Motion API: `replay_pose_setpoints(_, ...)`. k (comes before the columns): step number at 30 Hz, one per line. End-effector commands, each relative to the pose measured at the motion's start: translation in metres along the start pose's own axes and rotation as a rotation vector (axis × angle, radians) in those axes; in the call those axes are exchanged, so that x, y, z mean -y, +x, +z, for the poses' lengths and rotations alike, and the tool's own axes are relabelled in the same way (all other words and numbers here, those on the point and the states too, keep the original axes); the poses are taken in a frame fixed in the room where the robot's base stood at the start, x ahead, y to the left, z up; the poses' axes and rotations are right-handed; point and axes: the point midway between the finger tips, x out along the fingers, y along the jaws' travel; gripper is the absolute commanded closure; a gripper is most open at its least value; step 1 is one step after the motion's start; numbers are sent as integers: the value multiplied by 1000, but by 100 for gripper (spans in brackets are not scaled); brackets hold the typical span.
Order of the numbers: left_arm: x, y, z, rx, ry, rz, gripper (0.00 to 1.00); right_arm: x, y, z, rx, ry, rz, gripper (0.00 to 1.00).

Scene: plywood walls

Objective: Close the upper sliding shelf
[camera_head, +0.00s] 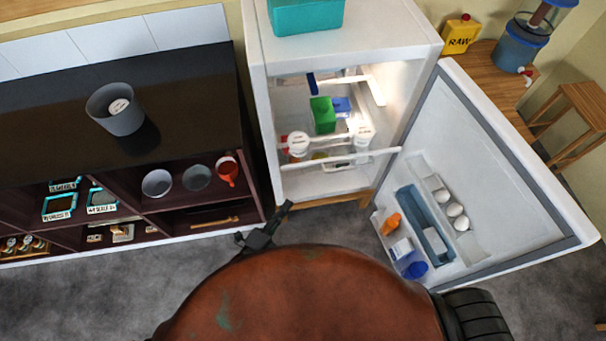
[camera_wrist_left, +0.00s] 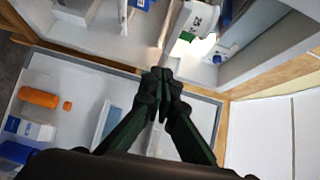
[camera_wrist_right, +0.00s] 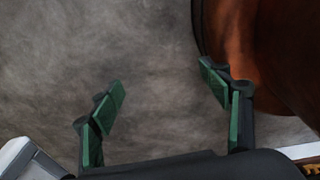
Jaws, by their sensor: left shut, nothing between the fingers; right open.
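The open white fridge (camera_head: 411,42) stands in the middle of the head view. A white upper shelf edge (camera_head: 375,90) shows high inside it, and a lower white shelf bar (camera_head: 345,161) crosses near the opening. How far each shelf is slid out is hard to tell. My left gripper (camera_head: 286,209) is shut and empty, low in front of the fridge's left side in the head view. In the left wrist view its fingertips (camera_wrist_left: 163,78) meet in front of a pale bar; contact cannot be told. My right gripper (camera_wrist_right: 160,80) is open and empty above grey floor.
The fridge door (camera_head: 520,165) is swung open to the right, with an orange bottle (camera_head: 391,224) and eggs in its racks. A green box (camera_head: 322,115) stands inside the fridge. A dark cabinet (camera_head: 190,75) stands left. A reddish round body fills the bottom middle.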

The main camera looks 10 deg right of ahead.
Motion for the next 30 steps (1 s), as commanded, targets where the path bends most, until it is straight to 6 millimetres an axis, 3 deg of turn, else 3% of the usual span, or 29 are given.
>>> replay_pose_setpoints(3, 17, 5, -10, -22, 41, -33, 100, 0, 2, -3, -3, -1, 0, 30)
replay_pose_setpoints(8, 20, 24, -11, -24, 45, -37, 100, 1, 1, 4, 7, 1, -1, 30)
replay_pose_setpoints(14, 21, 64, -12, -24, 44, -36, 100, 4, 0, 19, 25, 5, -3, 30)
replay_pose_setpoints(20, 22, 104, -12, -23, 41, -35, 100, 7, 2, 19, 26, 6, -7, 30)
replay_pose_setpoints(30, 23, 129, 14, -22, 42, -32, 100, 8, 2, 11, 15, 5, -8, 30)
